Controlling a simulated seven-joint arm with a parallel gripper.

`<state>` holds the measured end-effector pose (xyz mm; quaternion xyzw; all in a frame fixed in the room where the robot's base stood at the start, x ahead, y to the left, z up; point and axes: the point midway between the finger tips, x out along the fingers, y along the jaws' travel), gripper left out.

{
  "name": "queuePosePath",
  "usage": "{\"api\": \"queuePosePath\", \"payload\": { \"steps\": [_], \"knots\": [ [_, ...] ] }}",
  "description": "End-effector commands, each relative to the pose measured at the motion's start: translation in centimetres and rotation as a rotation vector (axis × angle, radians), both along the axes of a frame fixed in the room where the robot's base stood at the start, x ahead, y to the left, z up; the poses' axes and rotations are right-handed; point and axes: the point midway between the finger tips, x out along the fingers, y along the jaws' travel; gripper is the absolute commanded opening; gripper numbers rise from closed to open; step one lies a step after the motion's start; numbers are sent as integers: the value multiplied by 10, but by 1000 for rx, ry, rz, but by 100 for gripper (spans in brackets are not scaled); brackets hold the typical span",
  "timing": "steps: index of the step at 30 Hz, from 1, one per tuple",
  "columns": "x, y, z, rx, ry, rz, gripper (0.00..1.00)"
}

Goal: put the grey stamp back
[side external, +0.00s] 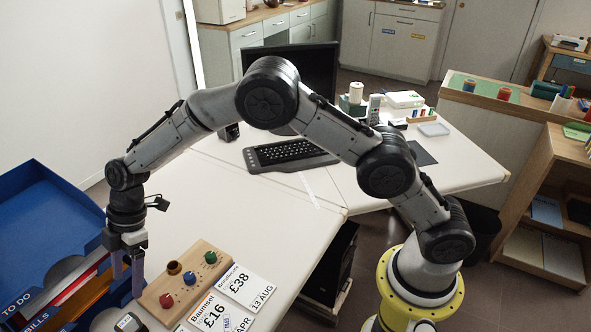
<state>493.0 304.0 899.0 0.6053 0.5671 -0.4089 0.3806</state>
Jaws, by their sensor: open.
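A wooden stamp block (183,284) lies near the front of the white desk. Red, blue and green round knobs stand on it, along with a brown round piece or opening that I cannot tell apart. A small dark and grey object (130,322), cut off by the bottom edge, is in front of the block's left end; it may be the grey stamp, but I cannot be sure. My gripper (127,276) points down just left of the block, beside the blue trays. It is open, and I see nothing held in it. Its fingertips are partly hard to make out.
Blue stacked trays (45,225) labelled TO DO and BILLS stand close at the left. Price cards (243,287) lie right of the block. A keyboard (290,155) and monitor are farther back. The desk middle is clear.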

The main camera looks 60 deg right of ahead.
Motion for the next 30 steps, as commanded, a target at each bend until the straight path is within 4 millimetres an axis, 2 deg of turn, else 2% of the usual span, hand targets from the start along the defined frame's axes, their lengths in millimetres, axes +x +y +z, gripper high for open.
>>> {"api": "queuePosePath", "payload": {
  "steps": [1, 6, 11, 15, 18, 22, 27, 30],
  "knots": [
    [-1, -13, 23, -1, -10, -43, 72],
    [-26, -71, 96, -16, -7, -257, 72],
    [-66, -127, 153, -24, -10, -474, 72],
    [-111, -173, 188, -23, -16, -667, 72],
    [-147, -203, 205, -18, -24, -808, 72],
    [-197, -237, 217, -4, -38, -992, 72],
    [-262, -274, 215, 25, -59, -1230, 72],
    [-293, -288, 208, 46, -72, -1347, 72]
  ]
}}
